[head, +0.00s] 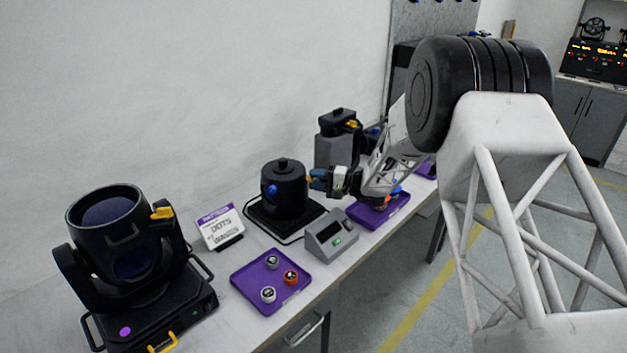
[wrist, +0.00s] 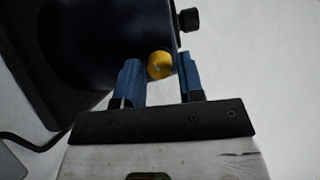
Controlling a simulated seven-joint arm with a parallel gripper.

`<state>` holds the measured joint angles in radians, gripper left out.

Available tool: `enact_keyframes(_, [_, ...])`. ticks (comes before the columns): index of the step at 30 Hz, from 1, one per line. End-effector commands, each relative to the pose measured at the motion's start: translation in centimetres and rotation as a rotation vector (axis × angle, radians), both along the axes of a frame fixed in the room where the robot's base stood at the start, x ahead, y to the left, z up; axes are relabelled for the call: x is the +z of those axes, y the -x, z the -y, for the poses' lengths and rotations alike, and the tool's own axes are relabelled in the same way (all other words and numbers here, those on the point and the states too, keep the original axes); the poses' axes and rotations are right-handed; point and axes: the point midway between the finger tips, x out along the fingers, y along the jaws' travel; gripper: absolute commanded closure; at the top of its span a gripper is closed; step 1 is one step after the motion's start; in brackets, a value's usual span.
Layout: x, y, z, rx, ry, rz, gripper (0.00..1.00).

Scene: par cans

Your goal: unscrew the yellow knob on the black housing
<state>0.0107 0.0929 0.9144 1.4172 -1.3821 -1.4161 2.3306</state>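The black housing (head: 284,192) is a round black body on a square black base on the table. It fills the upper left of the wrist view (wrist: 95,45), with a small black knob (wrist: 188,20) on its top end. The yellow knob (wrist: 160,65) sticks out of its side. My gripper (head: 317,180) reaches the housing from the right. In the wrist view its blue fingers (wrist: 158,74) are open, one on each side of the yellow knob, with narrow gaps showing. The knob is mostly hidden behind the fingers in the head view.
A purple tray (head: 247,283) with several small capped pieces lies in front. A sign (head: 220,227) and a large black lamp (head: 125,250) stand left. Another purple tray (head: 372,217) lies under my arm.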

Motion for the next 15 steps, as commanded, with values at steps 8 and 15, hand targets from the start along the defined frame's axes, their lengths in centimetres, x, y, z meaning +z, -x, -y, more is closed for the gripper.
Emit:
enact_keyframes(8, [-0.01, -0.22, -0.83, -0.001, 0.000, 0.000, 0.65])
enact_keyframes(15, [0.00, -0.20, -0.83, -0.001, 0.000, 0.000, 0.72])
